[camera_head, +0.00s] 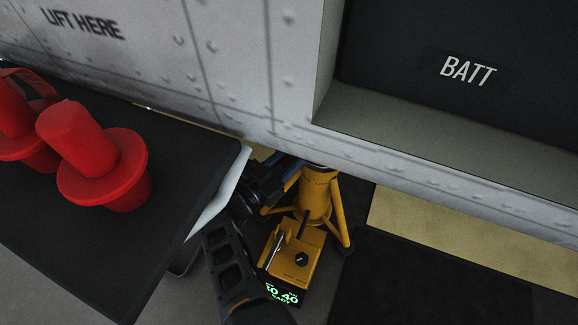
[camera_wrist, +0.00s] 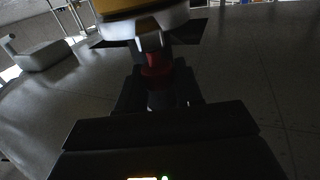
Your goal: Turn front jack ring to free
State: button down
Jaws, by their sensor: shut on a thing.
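The front jack (camera_head: 313,197) is a yellow tripod under the grey aircraft skin, with its upper part hidden by the fuselage edge. My gripper (camera_head: 282,172) reaches its upper part from the left, partly hidden in shadow. In the wrist view a pale metal ring (camera_wrist: 172,20) sits below a yellow body. My gripper (camera_wrist: 152,42) is shut at a small tab on the ring's near side. A red part shows just below this tab. The ring's marks cannot be read, so its setting cannot be told.
A yellow control box (camera_head: 293,255) with a lever, black knob and lit green display stands before the jack. A dark-topped table (camera_head: 60,215) with red plugs (camera_head: 105,170) is at left. A recess marked BATT (camera_head: 468,70) is at right.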

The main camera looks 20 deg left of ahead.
jog(key=shift+w+a+f+h, duration=0.1)
jog(key=shift+f+h, duration=0.1)
jog(key=shift+h, duration=0.1)
jog(key=c, duration=1.1)
grip_release()
jog(key=shift+o, duration=1.3)
jog(key=v, duration=0.7)
jog(key=shift+s+a, duration=0.25)
jog(key=shift+a, duration=0.1)
jog(key=shift+r, duration=0.1)
